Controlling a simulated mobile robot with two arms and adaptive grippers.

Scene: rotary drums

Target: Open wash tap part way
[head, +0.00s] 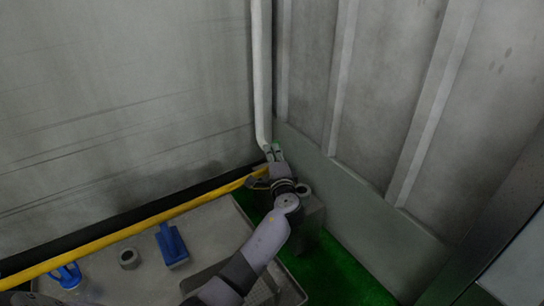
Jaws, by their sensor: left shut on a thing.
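The wash tap (276,145) shows only as a small green part at the foot of a pale pipe (261,75) that comes down the corner of the walls. My left gripper (273,154) reaches up to it from below and is shut on the green part. The fingers hide most of the tap, so I cannot tell how far its handle is turned. My right gripper is not in view.
A yellow rail (130,231) runs along the back wall to near my left gripper. A grey bench top (205,228) holds a blue block-shaped tool (171,245), a grey ring-shaped part (129,258) and a blue item (67,275). Green floor (335,275) lies at the right.

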